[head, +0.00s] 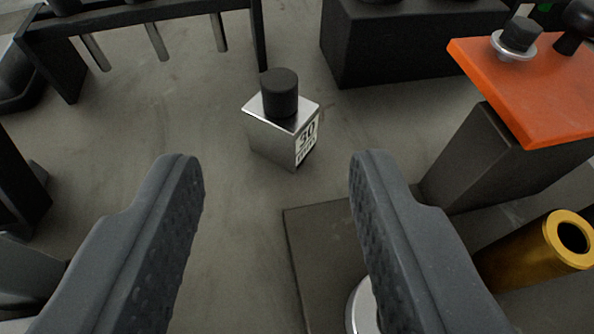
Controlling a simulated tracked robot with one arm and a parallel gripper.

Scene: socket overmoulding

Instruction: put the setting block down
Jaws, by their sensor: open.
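The setting block (270,136) is a shiny metal block with a black knob on top and a "30" label on its right face. It stands upright on the grey surface (235,215), in the upper middle of the head view. My gripper (275,165) is open, its two dark textured fingers at the lower left and lower right. The fingers are apart from the block, which stands beyond the gap between them. Nothing is held between them.
A dark rack (150,12) with hanging pins stands at the upper left. A black block (400,50) is behind. At the right are an orange plate (530,85) on a dark support and a brass cylinder (525,255). A dark plate (320,245) lies at lower centre, with a metal round part partly hidden.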

